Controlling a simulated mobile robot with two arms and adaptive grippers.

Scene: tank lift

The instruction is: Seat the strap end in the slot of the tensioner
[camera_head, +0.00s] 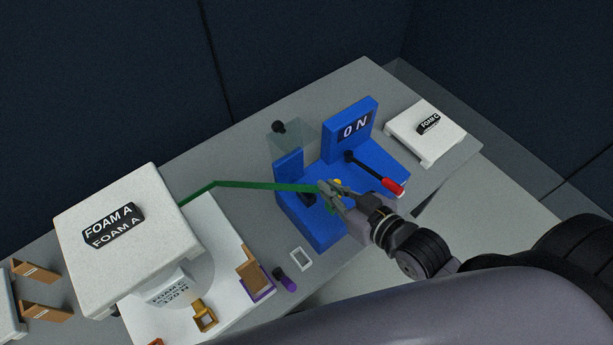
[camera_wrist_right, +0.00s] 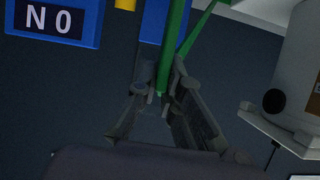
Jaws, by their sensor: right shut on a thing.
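The blue tensioner (camera_head: 323,227) stands on the grey bench, with an "ON" panel, a red-tipped lever (camera_head: 392,186) and a small yellow part (camera_head: 337,182). The green strap (camera_head: 255,185) runs from beside the FOAM A block to the tensioner, crossing its left upright. My right gripper (camera_head: 327,189) is over the tensioner, shut on the strap near its end. In the right wrist view the strap (camera_wrist_right: 167,50) comes down between the fingers (camera_wrist_right: 157,88), in front of the blue body. The fingers hide the strap tip and the slot, so I cannot tell whether they touch. My left gripper is not in view.
The FOAM A block (camera_head: 125,240) sits at the left, above a white plate (camera_head: 225,235). Brown corner pieces (camera_head: 38,273) lie at the far left. The FOAM C block (camera_head: 425,133) is at the right.

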